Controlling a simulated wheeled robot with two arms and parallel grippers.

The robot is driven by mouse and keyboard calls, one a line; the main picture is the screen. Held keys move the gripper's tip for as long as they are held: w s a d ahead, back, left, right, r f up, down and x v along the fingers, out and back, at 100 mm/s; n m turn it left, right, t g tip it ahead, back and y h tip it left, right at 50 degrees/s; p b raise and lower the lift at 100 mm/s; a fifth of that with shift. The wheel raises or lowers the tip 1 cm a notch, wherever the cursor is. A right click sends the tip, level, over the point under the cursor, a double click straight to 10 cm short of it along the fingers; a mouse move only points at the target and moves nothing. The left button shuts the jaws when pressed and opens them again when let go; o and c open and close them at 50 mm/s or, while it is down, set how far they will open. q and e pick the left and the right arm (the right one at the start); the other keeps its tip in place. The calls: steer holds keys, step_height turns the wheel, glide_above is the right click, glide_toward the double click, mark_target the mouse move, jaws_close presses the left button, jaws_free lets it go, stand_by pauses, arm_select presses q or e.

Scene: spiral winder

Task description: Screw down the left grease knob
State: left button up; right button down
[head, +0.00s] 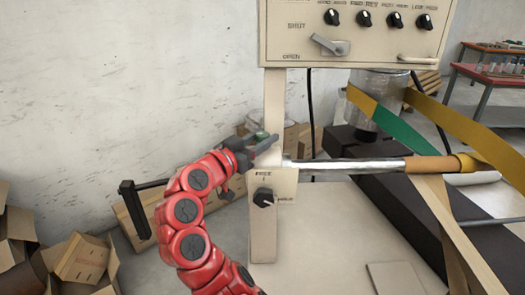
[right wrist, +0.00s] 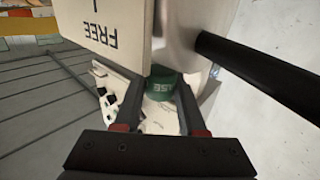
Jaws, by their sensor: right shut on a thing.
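The left grease knob is a small green cap (head: 262,135) on the cream post of the winder. The fingers (right wrist: 157,84) hide the knob's sides. My left gripper is in neither view.
A cream plate with a black FREE/HOLD switch (head: 263,197) is just below the gripper. A metal bar (head: 350,165) runs right from the post. The control panel (head: 355,35) hangs above. Cardboard boxes (head: 85,260) lie at the lower left.

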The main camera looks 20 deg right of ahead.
steer(key=shift+r+m+g+h+p, duration=0.2)
steer(key=shift+m+g+h+p, duration=0.55)
steer(key=shift+m+g, duration=0.8)
steer(key=shift+g+h, duration=0.25)
steer(key=shift+g, duration=0.3)
steer(key=shift+c, duration=2.4)
jaws_free()
steer(key=shift+f, duration=0.1)
steer(key=b+v, duration=0.2)
steer(key=v, duration=1.5)
steer(key=shift+a, duration=0.15)
